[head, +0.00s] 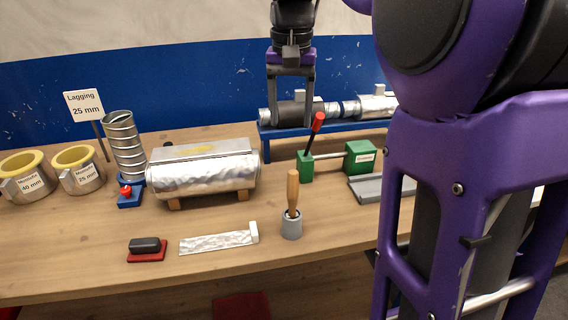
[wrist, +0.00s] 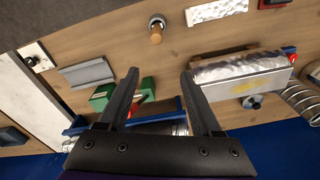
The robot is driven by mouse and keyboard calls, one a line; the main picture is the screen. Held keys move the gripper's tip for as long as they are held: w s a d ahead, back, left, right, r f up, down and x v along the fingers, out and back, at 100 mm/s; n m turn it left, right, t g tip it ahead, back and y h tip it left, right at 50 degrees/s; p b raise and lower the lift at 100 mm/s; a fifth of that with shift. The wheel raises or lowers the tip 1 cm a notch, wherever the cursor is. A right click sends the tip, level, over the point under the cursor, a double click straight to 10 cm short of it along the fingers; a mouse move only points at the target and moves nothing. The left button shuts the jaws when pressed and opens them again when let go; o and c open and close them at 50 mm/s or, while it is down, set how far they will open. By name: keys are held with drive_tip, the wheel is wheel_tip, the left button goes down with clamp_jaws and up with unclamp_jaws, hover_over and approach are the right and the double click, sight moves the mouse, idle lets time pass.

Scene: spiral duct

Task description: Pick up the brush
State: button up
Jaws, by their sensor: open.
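The brush (head: 293,187) stands in a small grey cup (head: 291,228) near the front of the bench, with its wooden handle up. Its bristles are hidden in the cup. In the wrist view the brush (wrist: 156,36) shows end-on near the top edge, beyond my fingertips. My gripper (head: 291,122) is open and empty, pointing down, above and behind the brush over the rear of the bench. In the wrist view my gripper (wrist: 160,74) has its two fingers wide apart with nothing held between them.
A red-tipped lever (head: 317,123) on a green block rises between my gripper and the brush. A blue rack with pipes (head: 345,108) stands behind. A silver-clad cylinder (head: 203,174) lies left. A foil strip (head: 215,242) lies beside the cup. Bench around the cup is mostly clear.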

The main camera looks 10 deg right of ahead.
sight(293, 170)
drive_tip(key=shift+m+g, duration=0.3)
drive_tip(key=shift+g, duration=0.1)
drive_tip(key=f, duration=0.4)
drive_tip(key=s+f+b, duration=0.1)
drive_tip(key=f, duration=0.3)
drive_tip(key=f+b, duration=0.1)
drive_tip(key=f, duration=0.3)
drive_tip(key=shift+s+d+f, duration=0.15)
drive_tip(key=shift+f, duration=0.15)
drive_tip(key=shift+s+f+b, duration=0.15)
drive_tip(key=shift+f+b, duration=0.05)
drive_tip(key=shift+f, duration=1.15)
drive_tip(key=shift+s+f+b, duration=0.1)
drive_tip(key=shift+f+b, duration=0.05)
drive_tip(key=shift+f, duration=1.15)
drive_tip(key=shift+c, duration=0.3)
clamp_jaws()
